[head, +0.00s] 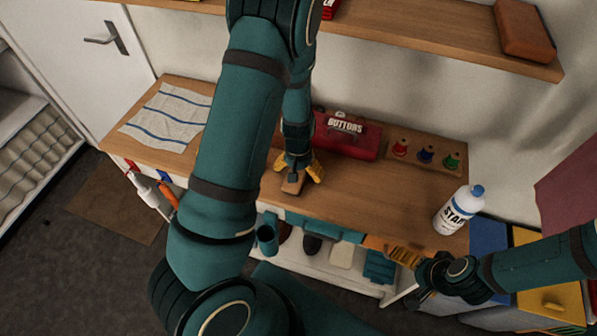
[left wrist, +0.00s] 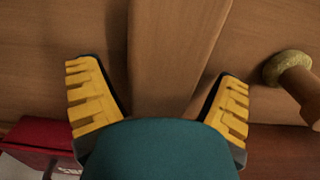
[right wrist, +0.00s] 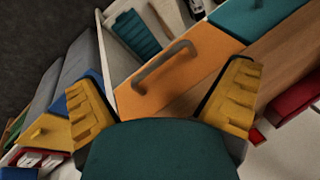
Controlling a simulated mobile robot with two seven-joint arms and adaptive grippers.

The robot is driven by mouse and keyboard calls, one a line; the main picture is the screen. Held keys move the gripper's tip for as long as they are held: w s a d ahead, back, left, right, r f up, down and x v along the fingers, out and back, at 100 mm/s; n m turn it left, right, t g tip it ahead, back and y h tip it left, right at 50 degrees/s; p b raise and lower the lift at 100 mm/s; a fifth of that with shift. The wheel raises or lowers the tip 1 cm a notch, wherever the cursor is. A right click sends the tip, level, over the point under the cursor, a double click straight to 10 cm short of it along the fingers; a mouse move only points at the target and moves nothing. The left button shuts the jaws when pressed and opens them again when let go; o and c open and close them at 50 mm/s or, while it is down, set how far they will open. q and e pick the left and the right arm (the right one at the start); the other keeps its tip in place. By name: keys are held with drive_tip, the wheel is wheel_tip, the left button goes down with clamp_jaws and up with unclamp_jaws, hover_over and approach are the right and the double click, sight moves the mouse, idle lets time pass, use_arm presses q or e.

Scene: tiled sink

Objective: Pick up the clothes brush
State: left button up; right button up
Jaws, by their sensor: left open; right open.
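A brown wooden block, which looks like the clothes brush (head: 292,186), lies on the wooden counter. No bristles show. My left gripper (head: 298,174) is over it, pointing down, with its yellow fingers apart. In the left wrist view the brush (left wrist: 175,60) runs lengthwise between the two open fingers, with a gap on each side. My right gripper (head: 402,256) is open and empty at the counter's front edge, by an orange drawer front (right wrist: 165,75) with a grey handle.
A white bottle (head: 458,210) stands at the right. A striped cloth (head: 168,117) lies at the left. A wooden-handled item (left wrist: 290,72) is near the left gripper.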

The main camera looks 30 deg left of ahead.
use_arm(q)
drive_tip(key=shift+f, duration=0.1)
drive_tip(key=shift+c, duration=0.2)
drive_tip(key=c, duration=1.3)
drive_tip(key=shift+c, duration=0.2)
